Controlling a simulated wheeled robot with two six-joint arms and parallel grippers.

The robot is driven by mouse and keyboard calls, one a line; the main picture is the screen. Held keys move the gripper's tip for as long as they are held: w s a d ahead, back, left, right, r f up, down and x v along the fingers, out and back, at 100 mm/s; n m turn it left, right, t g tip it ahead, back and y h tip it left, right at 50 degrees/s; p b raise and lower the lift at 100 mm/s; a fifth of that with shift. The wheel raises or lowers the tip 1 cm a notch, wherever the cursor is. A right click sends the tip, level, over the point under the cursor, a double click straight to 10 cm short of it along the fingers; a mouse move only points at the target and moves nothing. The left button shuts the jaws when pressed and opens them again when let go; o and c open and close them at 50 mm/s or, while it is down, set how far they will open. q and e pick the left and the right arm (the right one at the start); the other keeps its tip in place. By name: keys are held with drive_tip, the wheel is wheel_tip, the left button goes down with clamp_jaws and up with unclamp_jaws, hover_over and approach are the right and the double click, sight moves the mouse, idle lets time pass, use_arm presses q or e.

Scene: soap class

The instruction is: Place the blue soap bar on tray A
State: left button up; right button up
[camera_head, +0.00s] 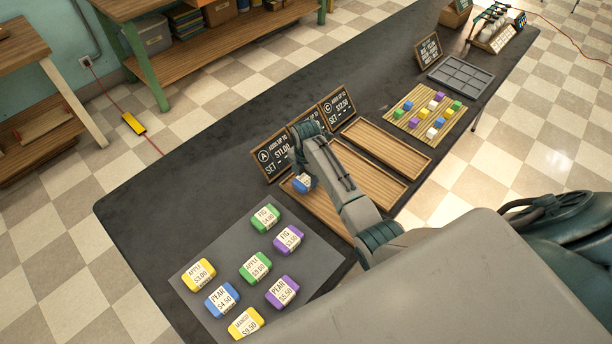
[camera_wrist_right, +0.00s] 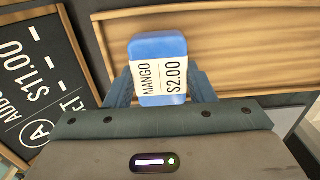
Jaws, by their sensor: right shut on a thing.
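My right gripper (camera_head: 305,172) is shut on a blue soap bar (camera_head: 304,185) by tray A (camera_head: 319,209), at the end near the sign marked A. In the right wrist view the blue soap bar (camera_wrist_right: 157,48) has a white label reading MANGO $2.00 and sits between the fingers (camera_wrist_right: 160,88). A wooden tray surface (camera_wrist_right: 250,45) shows behind it. I cannot tell the bar's height above the tray. Another blue bar (camera_head: 222,300), labelled PEAR $4.50, lies on the grey mat. My left gripper is not in view.
Sign A (camera_head: 270,157) reads $11.00 and stands behind the trays. Two more wooden trays lie to the right, including the one by sign C (camera_head: 390,146). The grey mat (camera_head: 235,235) holds several yellow, green and purple bars. A board of small cubes (camera_head: 428,118) lies farther right.

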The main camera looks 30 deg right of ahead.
sight(306, 178)
drive_tip(key=shift+f, duration=0.55)
drive_tip(key=o, duration=1)
drive_tip(key=shift+f, duration=0.1)
drive_tip(key=shift+o, duration=0.2)
wheel_tip(306, 178, up, 12)
drive_tip(key=b, duration=0.2)
